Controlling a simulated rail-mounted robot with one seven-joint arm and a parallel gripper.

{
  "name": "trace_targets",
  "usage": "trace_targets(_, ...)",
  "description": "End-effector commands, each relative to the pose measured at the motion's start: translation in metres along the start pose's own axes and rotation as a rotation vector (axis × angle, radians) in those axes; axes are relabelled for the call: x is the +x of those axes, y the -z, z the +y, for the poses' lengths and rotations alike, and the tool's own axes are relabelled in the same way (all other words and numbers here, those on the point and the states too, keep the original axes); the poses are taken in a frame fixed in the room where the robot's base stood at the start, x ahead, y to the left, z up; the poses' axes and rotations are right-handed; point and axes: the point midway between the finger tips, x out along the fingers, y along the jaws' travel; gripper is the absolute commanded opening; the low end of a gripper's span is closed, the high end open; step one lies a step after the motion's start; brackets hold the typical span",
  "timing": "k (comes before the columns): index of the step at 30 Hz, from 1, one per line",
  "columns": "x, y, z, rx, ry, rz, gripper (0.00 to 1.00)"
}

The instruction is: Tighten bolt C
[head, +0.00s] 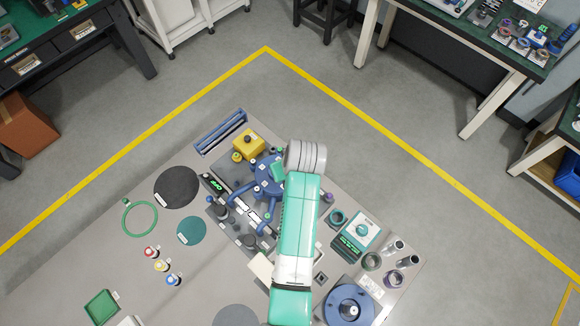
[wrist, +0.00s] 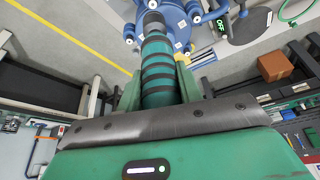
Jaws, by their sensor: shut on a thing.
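My gripper (wrist: 158,88) is shut on a green cylindrical tool with dark bands (wrist: 157,62) in the wrist view. The tool's grey tip (wrist: 153,20) points to a blue round fixture (wrist: 178,18) with bolt-like posts and small white markers around it. The tip overlaps the fixture's edge in the picture; I cannot tell whether it touches a bolt. In the head view the blue fixture (head: 268,178) stands on the grey bench, partly under my arm, which mostly hides my gripper there. The letters on the markers are too small to read, so I cannot single out bolt C.
A yellow button box (head: 249,144) and a blue rail frame (head: 221,132) stand behind the fixture. A white device with a green dial (head: 361,230), grey cylinders (head: 394,247) and a blue round unit (head: 348,306) lie right of my arm. Dark discs (head: 177,187) lie left.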

Motion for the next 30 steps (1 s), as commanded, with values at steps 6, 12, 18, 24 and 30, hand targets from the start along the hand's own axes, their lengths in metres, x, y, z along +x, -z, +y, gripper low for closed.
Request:
trace_targets(6,0.007,-0.002,0.000,0.000,-0.001,0.002,0.00)
trace_targets(12,0.027,-0.010,0.000,0.000,-0.001,0.002,0.00)
trace_targets(18,0.045,-0.018,0.000,0.001,-0.002,0.002,0.00)
trace_targets(24,0.046,-0.018,0.000,0.001,-0.002,0.002,0.00)
trace_targets(30,0.045,-0.018,0.000,0.001,-0.002,0.002,0.00)
